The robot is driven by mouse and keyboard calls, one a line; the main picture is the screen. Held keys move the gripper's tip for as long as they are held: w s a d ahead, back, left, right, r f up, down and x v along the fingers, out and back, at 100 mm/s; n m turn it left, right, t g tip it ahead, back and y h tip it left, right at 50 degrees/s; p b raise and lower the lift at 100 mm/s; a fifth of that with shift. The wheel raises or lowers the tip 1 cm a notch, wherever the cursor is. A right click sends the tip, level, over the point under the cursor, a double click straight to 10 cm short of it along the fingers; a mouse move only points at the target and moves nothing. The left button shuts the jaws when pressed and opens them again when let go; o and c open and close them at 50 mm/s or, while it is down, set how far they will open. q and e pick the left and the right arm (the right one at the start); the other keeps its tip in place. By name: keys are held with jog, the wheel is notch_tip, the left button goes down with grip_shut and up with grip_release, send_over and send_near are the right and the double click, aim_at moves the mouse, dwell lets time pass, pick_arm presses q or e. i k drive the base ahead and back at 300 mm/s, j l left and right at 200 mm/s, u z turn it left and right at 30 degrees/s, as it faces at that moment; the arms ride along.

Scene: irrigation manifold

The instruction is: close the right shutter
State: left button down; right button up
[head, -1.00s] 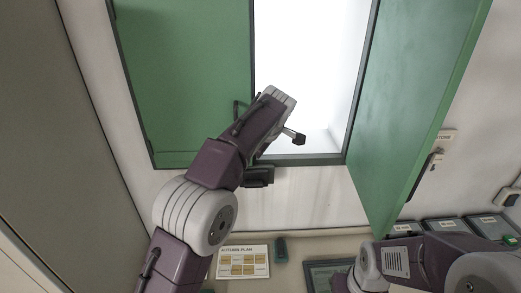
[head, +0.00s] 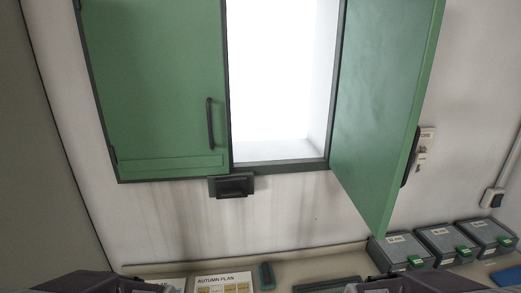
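The right shutter (head: 385,95) is a green panel that stands swung open to the right of the bright window opening (head: 278,80). Its dark handle (head: 408,160) shows at the panel's outer edge. The left shutter (head: 155,90) is a green panel lying flat in the frame over the left half, with a dark vertical handle (head: 210,124). Parts of my two arms show only at the bottom edge of the head view. Both of my grippers are out of view.
A black latch block (head: 232,186) sits under the frame. Below is a shelf with a paper marked AUTUMN PLAN (head: 223,282) and several grey boxes with green clips (head: 401,251) at the right. A key plate (head: 421,150) and a socket (head: 493,197) are on the wall.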

aim_at(390, 47)
jog(key=l+u, duration=0.15)
jog(key=l, duration=0.35)
jog(key=l+u, duration=0.15)
jog(key=l, duration=0.4)
jog(key=k+l+u, duration=0.15)
jog(key=l, duration=0.35)
jog(key=l+u, duration=0.15)
jog(key=l, duration=0.35)
jog(key=k+l+u, duration=0.15)
jog(key=l, duration=0.3)
